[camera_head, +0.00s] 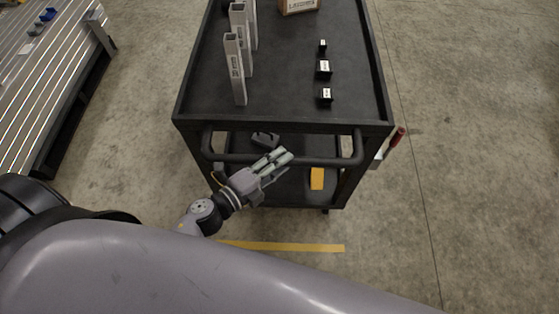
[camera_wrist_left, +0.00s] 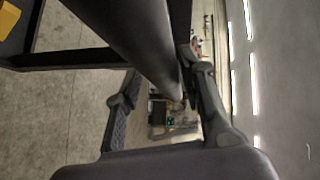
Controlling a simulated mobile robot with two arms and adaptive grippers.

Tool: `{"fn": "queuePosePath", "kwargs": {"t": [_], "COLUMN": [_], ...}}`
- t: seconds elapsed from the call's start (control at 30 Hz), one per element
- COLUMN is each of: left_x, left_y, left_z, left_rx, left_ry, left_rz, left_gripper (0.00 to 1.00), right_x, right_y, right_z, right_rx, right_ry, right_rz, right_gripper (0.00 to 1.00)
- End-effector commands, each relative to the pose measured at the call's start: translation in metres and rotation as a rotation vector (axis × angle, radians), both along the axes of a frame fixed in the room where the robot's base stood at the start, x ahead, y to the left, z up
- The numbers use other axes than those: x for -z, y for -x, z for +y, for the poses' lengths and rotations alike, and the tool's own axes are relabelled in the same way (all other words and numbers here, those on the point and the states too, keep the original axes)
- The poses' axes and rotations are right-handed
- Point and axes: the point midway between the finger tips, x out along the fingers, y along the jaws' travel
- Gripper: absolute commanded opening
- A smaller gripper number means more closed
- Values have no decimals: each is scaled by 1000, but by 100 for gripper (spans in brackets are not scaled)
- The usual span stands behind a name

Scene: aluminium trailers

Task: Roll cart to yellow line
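The black cart (camera_head: 290,125) stands ahead of me, with its handle bar (camera_head: 320,161) on the near side. My left gripper (camera_head: 276,163) is at the left-middle part of this bar. In the left wrist view, the dark bar (camera_wrist_left: 140,35) runs between the spread fingers. It lies close to the right finger, with a gap to the left one; I cannot tell whether it touches. The yellow line (camera_head: 290,247) is on the floor between the cart and me, partly hidden by my arm. My right gripper is out of view.
On the cart top are upright metal profiles (camera_head: 235,70), small black blocks (camera_head: 324,69) and a cardboard box (camera_head: 298,5). A red-handled tool (camera_head: 396,137) hangs at the right side. A slatted metal table (camera_head: 45,70) stands left. Floor at right is clear.

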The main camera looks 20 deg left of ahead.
Motion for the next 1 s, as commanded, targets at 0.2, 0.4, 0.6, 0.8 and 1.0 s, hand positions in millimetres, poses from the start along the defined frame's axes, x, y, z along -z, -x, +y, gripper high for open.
{"fn": "queuePosePath", "kwargs": {"t": [0.2,0.4,0.6,0.8,1.0], "left_x": [-2,-3,-6,-12,-17], "left_y": [-1,2,28,66,93], "left_z": [0,2,16,38,53], "left_rx": [-1,-1,-3,-2,-2], "left_ry": [2,3,3,3,4], "left_rz": [-4,-4,0,0,-1], "left_gripper": [43,43,43,43,43], "right_x": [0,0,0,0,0], "right_y": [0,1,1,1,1], "right_z": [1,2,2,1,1], "right_rx": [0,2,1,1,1], "right_ry": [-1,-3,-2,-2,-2], "right_rz": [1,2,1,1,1], "right_gripper": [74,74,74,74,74]}}
